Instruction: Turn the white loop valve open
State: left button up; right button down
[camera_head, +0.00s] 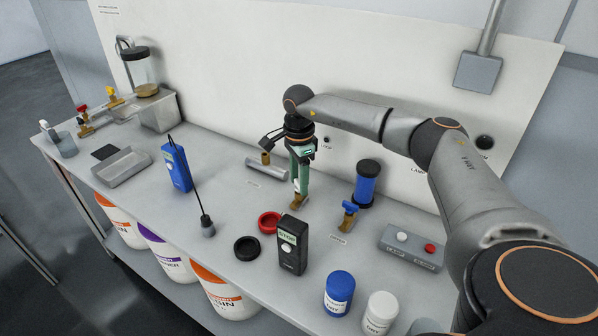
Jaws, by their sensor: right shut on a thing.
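The white loop valve (298,202) stands on the bench, its brass body showing just below my right gripper. My right gripper (299,184) points straight down with its green fingers shut on the valve's white handle. The fingers hide most of the handle, so its angle is hard to tell. My right arm reaches in from the right. My left gripper is out of view.
A blue-handled valve (349,208) stands close to the right, with a blue cylinder (367,184) behind. A black handheld meter (292,245) and a red ring (269,222) are in front. A blue meter (176,167) stands left. The back panel (240,75) bounds the bench.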

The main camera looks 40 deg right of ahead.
jog(key=shift+r+m+p, duration=0.15)
jog(key=shift+m+p, duration=0.45)
jog(key=shift+m, duration=0.4)
jog(key=shift+m+p, duration=0.5)
jog(key=shift+m, duration=0.9)
jog(key=m+p, duration=0.2)
jog(key=m, duration=0.2)
jog(key=shift+p, duration=0.3)
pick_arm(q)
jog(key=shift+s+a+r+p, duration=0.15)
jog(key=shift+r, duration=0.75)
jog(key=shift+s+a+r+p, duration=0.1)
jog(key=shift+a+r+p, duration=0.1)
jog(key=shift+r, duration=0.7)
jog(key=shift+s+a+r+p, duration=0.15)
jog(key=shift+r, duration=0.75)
pick_arm(e)
jog(key=shift+m, duration=1.3)
jog(key=shift+c, duration=1.5)
grip_release()
